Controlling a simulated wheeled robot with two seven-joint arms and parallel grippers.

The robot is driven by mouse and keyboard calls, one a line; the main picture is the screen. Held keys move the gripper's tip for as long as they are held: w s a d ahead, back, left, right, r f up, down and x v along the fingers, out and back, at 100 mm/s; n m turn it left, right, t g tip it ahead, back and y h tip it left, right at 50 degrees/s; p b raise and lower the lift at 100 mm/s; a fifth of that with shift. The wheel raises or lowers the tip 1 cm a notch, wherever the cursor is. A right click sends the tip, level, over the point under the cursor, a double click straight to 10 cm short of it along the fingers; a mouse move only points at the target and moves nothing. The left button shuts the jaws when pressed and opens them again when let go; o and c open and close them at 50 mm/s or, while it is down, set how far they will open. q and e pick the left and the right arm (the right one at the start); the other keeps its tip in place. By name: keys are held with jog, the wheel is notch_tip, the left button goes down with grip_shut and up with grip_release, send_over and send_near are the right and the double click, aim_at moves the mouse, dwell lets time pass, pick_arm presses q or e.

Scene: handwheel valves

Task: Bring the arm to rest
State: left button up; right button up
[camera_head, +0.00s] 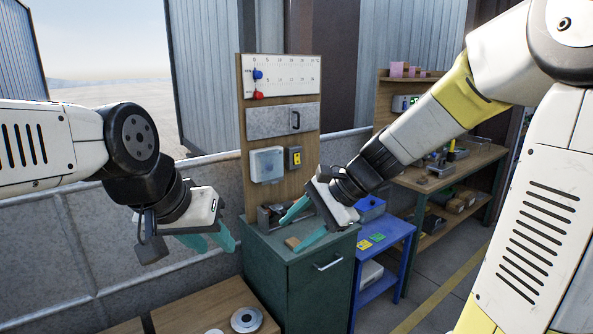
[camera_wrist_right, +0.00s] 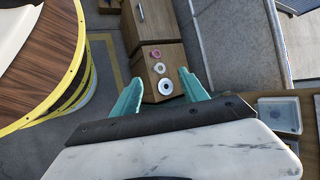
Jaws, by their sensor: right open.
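My right arm reaches in from the upper right in the head view, bent at the elbow. My right gripper (camera_head: 290,236) is open and empty, with its teal fingers apart in front of the green cabinet's top. Its fingers also show in the right wrist view (camera_wrist_right: 160,78). My left arm comes in from the left, and my left gripper (camera_head: 218,248) points down with its teal fingers apart and nothing seen between them. A pale handwheel (camera_head: 246,319) is on a wooden cabinet at the bottom. The right wrist view shows a red wheel (camera_wrist_right: 155,54) and a white wheel (camera_wrist_right: 165,87) there.
The green cabinet (camera_head: 295,285) with a wooden tool board (camera_head: 285,187) stands behind my grippers. A blue stand (camera_head: 388,235) and a workbench (camera_head: 450,175) are to its right. A round wood-topped table (camera_wrist_right: 40,60) with a yellow rim is left in the wrist view.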

jog(key=s+d+r+n+t+h, duration=0.2)
jog(key=s+d+n+h, duration=0.1)
jog(key=s+d+n, duration=0.2)
jog(key=s+d+r+n+t+h, duration=0.2)
jog(key=s+d+n, duration=0.3)
jog(key=d, duration=0.4)
jog(key=shift+s+r+h, duration=0.5)
jog(key=shift+s, duration=0.15)
